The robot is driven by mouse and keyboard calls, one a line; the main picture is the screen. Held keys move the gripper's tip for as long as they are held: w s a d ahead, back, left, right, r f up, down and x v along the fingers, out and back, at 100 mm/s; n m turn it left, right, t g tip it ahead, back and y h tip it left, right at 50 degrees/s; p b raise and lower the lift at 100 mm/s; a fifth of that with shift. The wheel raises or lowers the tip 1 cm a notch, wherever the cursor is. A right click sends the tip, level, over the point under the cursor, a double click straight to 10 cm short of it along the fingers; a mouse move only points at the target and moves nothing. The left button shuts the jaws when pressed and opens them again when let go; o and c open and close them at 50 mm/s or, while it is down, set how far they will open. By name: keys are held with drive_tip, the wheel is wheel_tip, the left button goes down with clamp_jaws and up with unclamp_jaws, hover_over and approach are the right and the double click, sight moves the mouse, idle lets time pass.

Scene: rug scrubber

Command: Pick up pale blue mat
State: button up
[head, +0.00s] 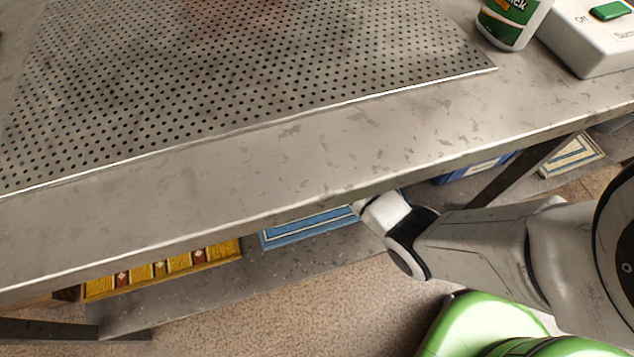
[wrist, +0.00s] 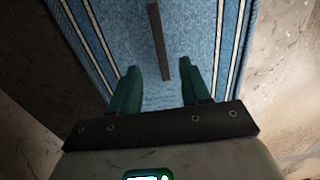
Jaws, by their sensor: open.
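The pale blue mat (head: 312,227) lies on the lower shelf under the metal table, its far part hidden by the table's front edge. In the wrist view the blue mat (wrist: 112,28) fills the upper middle, with cream and dark stripes along its sides. A thin dark bar (wrist: 158,40) stands out along its middle. My gripper (wrist: 160,80) is open, its two green fingers over the mat on either side of the bar's near end. I cannot tell whether the fingers touch the mat. In the head view the table hides the fingers.
A yellow patterned mat (head: 165,270) lies to the left on the lower shelf (head: 200,297). A cream and blue mat (head: 571,156) lies far right. The perforated tabletop (head: 250,90) overhangs my arm. A bottle (head: 512,22) and a white switch box (head: 592,45) stand on top.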

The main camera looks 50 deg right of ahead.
wheel_tip(320, 180, down, 3)
drive_tip(key=shift+r+b, duration=0.1)
drive_tip(key=shift+b, duration=0.3)
wheel_tip(320, 180, down, 5)
drive_tip(key=b, duration=0.3)
drive_tip(key=shift+s+d, duration=0.1)
drive_tip(key=shift+s, duration=0.05)
drive_tip(key=shift+c, duration=0.3)
clamp_jaws()
